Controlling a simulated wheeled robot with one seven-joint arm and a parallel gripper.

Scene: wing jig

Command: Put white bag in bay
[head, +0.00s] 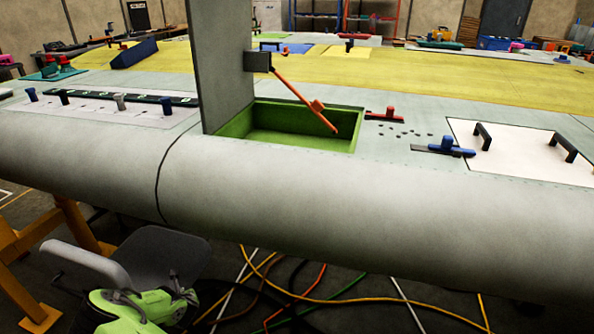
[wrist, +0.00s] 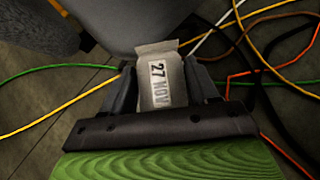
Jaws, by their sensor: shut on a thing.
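The bay is a green, open-topped recess (head: 285,139) in the grey wing, at the middle of the head view. It looks empty in the part I see. A tall grey panel (head: 222,65) stands upright at its left end, with an orange strut (head: 298,97) slanting down from it over the recess. In the wrist view, my gripper (wrist: 159,72) is shut on the white bag (wrist: 160,82), a pale packet with a printed label reading "27 NOV". The bag's sides are between the two dark fingers. I cannot make out the bag or the fingers in the head view.
A red clamp (head: 386,115) and several dark dots lie right of the bay. A blue-handled tool (head: 444,148) touches a white panel with black handles (head: 520,152). The wing's rounded front edge (head: 330,200) overhangs coloured cables (head: 300,290) on the floor.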

